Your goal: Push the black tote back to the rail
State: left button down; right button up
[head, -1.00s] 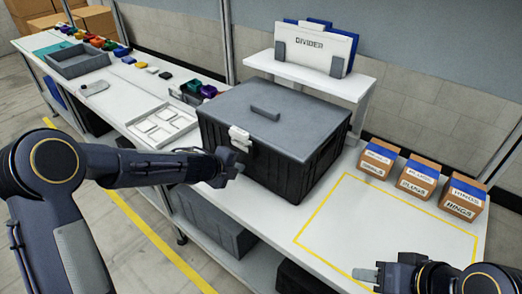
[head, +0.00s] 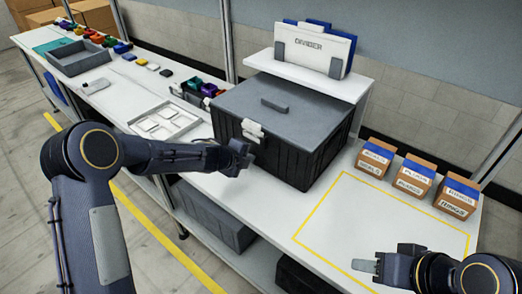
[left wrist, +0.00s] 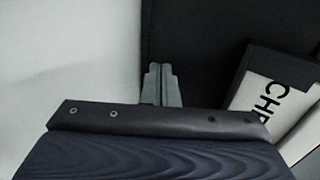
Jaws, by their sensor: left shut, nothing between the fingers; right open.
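The black tote (head: 300,153) with its grey lid (head: 290,108) stands upright on the white bench, in front of the raised shelf. My left gripper (head: 246,158) is shut and empty, at the tote's near left side just below the white latch (head: 253,130). It appears to touch that side. In the left wrist view my shut fingers (left wrist: 162,84) point at the tote's black wall (left wrist: 210,35), and a white label (left wrist: 272,90) shows beside them. My right gripper (head: 364,267) is open and empty at the front right, away from the tote. I cannot clearly make out the rail behind the tote.
A white shelf (head: 315,76) with a divider holder (head: 318,48) stands behind the tote. Three labelled boxes (head: 415,176) sit at the right, beside an empty yellow outline (head: 345,262). A white tray (head: 165,124) and small coloured bins (head: 203,88) lie to the left.

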pick_arm(q)
jog(key=s+a+b, duration=0.2)
jog(key=shift+s+a+f, duration=0.15)
jog(key=shift+s, duration=0.2)
jog(key=shift+s+a+b, duration=0.55)
jog(key=shift+s+a, duration=0.15)
jog(key=shift+s, duration=0.3)
